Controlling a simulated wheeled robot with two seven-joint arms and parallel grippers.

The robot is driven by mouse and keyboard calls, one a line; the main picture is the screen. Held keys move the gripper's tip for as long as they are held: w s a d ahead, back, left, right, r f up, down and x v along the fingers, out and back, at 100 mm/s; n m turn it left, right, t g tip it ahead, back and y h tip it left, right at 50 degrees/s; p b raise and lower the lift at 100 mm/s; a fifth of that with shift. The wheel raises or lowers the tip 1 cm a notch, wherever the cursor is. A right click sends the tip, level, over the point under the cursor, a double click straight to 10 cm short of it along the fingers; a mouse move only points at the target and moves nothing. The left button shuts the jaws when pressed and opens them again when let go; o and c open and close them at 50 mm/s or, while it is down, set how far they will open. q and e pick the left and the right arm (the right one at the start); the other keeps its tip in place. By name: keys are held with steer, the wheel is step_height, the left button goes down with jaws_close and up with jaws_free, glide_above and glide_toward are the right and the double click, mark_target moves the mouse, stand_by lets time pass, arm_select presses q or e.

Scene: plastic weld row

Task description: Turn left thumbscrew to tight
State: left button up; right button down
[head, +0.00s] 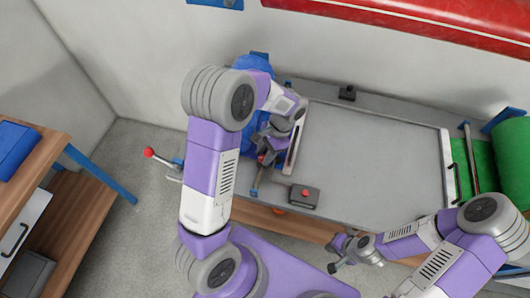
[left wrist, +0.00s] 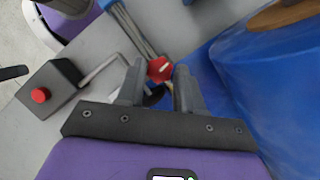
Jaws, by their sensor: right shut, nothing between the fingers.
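The left thumbscrew, a small red knob with a pale mark, sits between the fingertips of my left gripper in the left wrist view (left wrist: 160,68). My left gripper (left wrist: 159,82) has a narrow gap between its fingers, about the knob's width, and looks shut on it. In the head view this gripper (head: 266,150) is at the blue machine (head: 257,64), partly hidden by my arm. A small red spot (head: 262,159) shows beside it. My right gripper (head: 343,252) is shut and empty at the table's front edge.
A grey box with a red button (head: 304,195) stands on the grey table (head: 375,150), also in the left wrist view (left wrist: 45,90). A red-tipped lever (head: 149,153) sticks out left. A green roll (head: 512,150) lies at the right. The table's middle is clear.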

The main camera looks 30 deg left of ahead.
arm_select(q)
steer(key=c, duration=0.6)
steer(key=shift+o, duration=0.2)
steer(key=shift+m, duration=0.4)
steer(key=m+t+y+p, duration=0.1)
steer(key=m, duration=0.2)
steer(key=shift+s+d, duration=0.1)
steer(key=shift+d, duration=0.05)
steer(key=m, duration=0.2)
steer(key=m+t, duration=0.1)
steer(key=m, duration=0.1)
steer(key=shift+s+m+t+y, duration=0.15)
steer(key=shift+m+t+y, duration=0.15)
steer(key=shift+y, duration=0.1)
steer(key=m, duration=0.2)
steer(key=m+t, duration=0.1)
steer(key=m, duration=0.1)
steer(key=m+t, duration=0.1)
steer(key=m, duration=0.1)
steer(key=shift+s+b, duration=0.25)
steer(key=shift+b, duration=0.05)
steer(key=m+t, duration=0.1)
steer(key=m, duration=0.1)
steer(key=m+t, duration=0.1)
steer(key=m, duration=0.2)
steer(key=shift+s+m+h+b, duration=0.15)
steer(key=shift+m+h+b, duration=0.15)
steer(key=shift+h+b, duration=0.1)
